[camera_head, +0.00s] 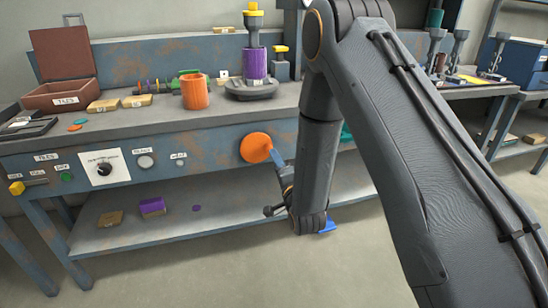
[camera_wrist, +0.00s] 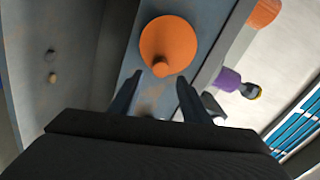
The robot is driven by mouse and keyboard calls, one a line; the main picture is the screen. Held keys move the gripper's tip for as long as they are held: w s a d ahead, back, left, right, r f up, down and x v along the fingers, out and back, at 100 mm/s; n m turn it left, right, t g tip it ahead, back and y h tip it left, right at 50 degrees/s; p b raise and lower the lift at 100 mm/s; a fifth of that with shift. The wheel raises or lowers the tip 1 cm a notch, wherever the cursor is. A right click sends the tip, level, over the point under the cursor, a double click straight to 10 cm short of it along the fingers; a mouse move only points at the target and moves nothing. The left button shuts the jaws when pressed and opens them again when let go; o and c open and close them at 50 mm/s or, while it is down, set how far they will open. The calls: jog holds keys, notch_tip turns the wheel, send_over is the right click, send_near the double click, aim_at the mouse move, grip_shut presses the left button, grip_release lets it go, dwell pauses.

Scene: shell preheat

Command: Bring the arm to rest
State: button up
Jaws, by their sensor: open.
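My gripper (camera_wrist: 158,84) is open, its two dark fingers pointing at a round orange button or knob (camera_wrist: 168,38) on the front panel of the workbench. A small orange nub shows at the disc's edge, near the gap between the fingertips. I cannot tell whether the fingers touch it. In the head view the same orange disc (camera_head: 254,148) sits on the bench front, with a blue-grey piece close to its right side. My arm (camera_head: 380,120) reaches down in front of the bench, bent at the elbow, and hides much of the gripper.
The workbench top holds an orange cup (camera_head: 195,92), a purple-and-grey stand (camera_head: 254,65), small labelled blocks (camera_head: 104,105) and an open red-brown box (camera_head: 62,85). A lower shelf (camera_head: 240,200) runs beneath. A second bench stands at the right. The floor in front is clear.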

jog(key=shift+s+d, duration=0.2)
jog(key=shift+s, duration=0.45)
jog(key=s+d+r+n+g+h, duration=0.1)
jog(key=s+d+r+n+g, duration=0.35)
jog(key=s, duration=0.85)
jog(key=s+d+r+n+g+h, duration=0.15)
jog(key=s+r+n+g, duration=0.45)
jog(key=s, duration=0.7)
jog(key=s+d+r+n+g+h, duration=0.3)
jog(key=s+g, duration=0.4)
jog(key=s, duration=0.6)
jog(key=d+r+m+p, duration=0.1)
jog(key=d+r+p, duration=0.7)
jog(key=p, duration=0.9)
jog(key=shift+w+d+r+p, duration=0.15)
jog(key=shift+d+p, duration=0.05)
jog(key=shift+p, duration=0.1)
